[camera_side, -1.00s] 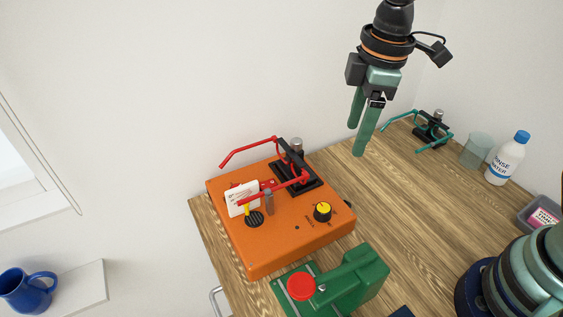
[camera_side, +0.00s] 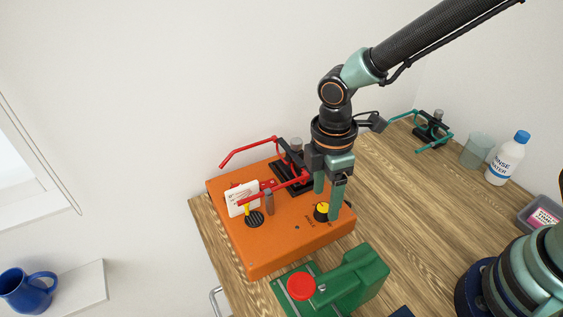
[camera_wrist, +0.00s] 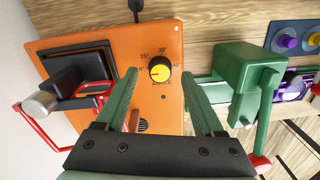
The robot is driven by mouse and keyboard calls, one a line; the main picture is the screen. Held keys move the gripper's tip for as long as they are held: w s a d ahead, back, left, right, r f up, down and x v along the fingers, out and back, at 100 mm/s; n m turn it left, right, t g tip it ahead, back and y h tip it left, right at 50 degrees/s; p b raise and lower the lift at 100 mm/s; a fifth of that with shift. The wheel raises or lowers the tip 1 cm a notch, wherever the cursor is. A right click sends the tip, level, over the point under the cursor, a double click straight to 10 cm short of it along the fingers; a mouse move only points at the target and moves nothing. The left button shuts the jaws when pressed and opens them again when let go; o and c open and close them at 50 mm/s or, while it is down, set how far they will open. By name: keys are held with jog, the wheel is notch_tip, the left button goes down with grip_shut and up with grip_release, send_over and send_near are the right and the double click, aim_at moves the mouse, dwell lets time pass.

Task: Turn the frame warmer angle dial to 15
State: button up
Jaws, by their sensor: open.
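My gripper (camera_side: 327,206) is open, pointing down at the dial. In the wrist view the fingers of my gripper (camera_wrist: 160,78) lie left and right of the dial, apart from it. In the side view the nearer finger hides part of the dial's right side.
Red-armed glasses (camera_side: 250,151) rest across a black holder on the warmer, left of my gripper. A green device with a red button (camera_side: 301,286) stands in front. A rinse water bottle (camera_side: 507,160) and a clear cup (camera_side: 477,151) stand at the right. The middle wooden table (camera_side: 400,200) is clear.

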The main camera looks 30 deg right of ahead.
jog(key=shift+f, duration=1.1)
grip_shut()
jog(key=shift+m, duration=0.3)
jog(key=m, duration=0.4)
jog(key=shift+m, duration=2.1)
jog(key=shift+r, duration=0.1)
